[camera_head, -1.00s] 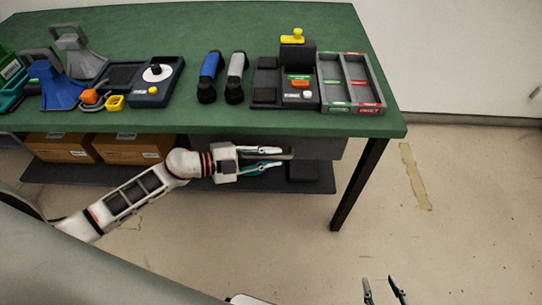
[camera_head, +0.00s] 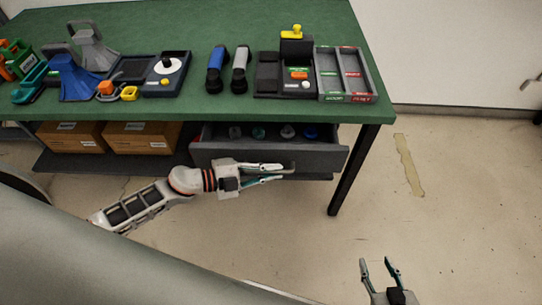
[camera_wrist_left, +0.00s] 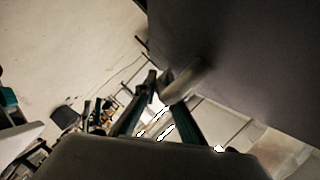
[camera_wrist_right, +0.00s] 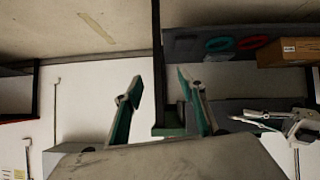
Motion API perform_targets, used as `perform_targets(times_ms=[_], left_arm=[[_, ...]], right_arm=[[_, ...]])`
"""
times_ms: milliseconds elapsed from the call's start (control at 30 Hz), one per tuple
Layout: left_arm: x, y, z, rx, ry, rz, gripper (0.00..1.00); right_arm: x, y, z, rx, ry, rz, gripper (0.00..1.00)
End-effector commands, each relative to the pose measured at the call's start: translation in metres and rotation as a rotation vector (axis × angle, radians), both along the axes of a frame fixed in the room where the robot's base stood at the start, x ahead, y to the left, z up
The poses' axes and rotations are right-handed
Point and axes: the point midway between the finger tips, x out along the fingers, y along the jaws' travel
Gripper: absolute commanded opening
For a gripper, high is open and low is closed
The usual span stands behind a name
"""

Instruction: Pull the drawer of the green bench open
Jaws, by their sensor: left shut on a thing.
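The green bench (camera_head: 200,107) has a grey drawer (camera_head: 318,158) under its right half. The drawer is pulled partly out, and several round items show inside along its back. My left gripper (camera_head: 280,174) is at the drawer's front, shut on the drawer handle (camera_head: 291,168). In the left wrist view the handle (camera_wrist_left: 186,82) lies between the fingers (camera_wrist_left: 160,92), against the dark drawer front (camera_wrist_left: 240,50). My right gripper (camera_head: 381,266) is open and empty, low over the floor at the right. It also shows open in the right wrist view (camera_wrist_right: 158,88).
On the bench top are a two-slot tray (camera_head: 346,72), a blue and a grey handheld device (camera_head: 217,70), and a blue funnel-like item (camera_head: 68,80). Cardboard boxes (camera_head: 140,138) sit on the lower shelf. A dark bench leg (camera_head: 356,175) stands right of the drawer. Floor beyond is clear.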

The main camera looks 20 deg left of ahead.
Motion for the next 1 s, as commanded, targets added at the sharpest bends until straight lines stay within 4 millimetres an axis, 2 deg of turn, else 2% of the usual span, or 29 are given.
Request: perform_targets(times_ms=[33, 267, 400, 600, 800, 1000], left_arm=[[-0.013, -0.004, 0.006, 0.0, 0.0, -0.001, 0.0], [-0.072, -0.021, 0.004, -0.002, 0.003, -0.001, 0.0], [-0.108, -0.031, 0.003, -0.003, 0.003, 0.0, 0.0], [-0.15, -0.043, 0.002, -0.002, 0.002, 0.001, 0.0], [-0.178, -0.051, 0.001, -0.001, 0.002, 0.001, 0.0], [-0.191, -0.054, 0.0, 0.0, -0.001, 0.001, 0.0]], right_arm=[[-0.002, 0.002, 0.009, 0.006, 0.001, 0.001, 0.4], [-0.011, 0.009, 0.018, 0.031, 0.018, 0.0, 0.4], [-0.008, 0.009, 0.027, 0.029, 0.013, -0.001, 0.4], [-0.002, 0.007, 0.04, 0.028, -0.002, -0.002, 0.4], [0.001, 0.007, 0.048, 0.027, -0.011, -0.002, 0.4], [0.002, 0.007, 0.05, 0.026, -0.012, -0.002, 0.4]])
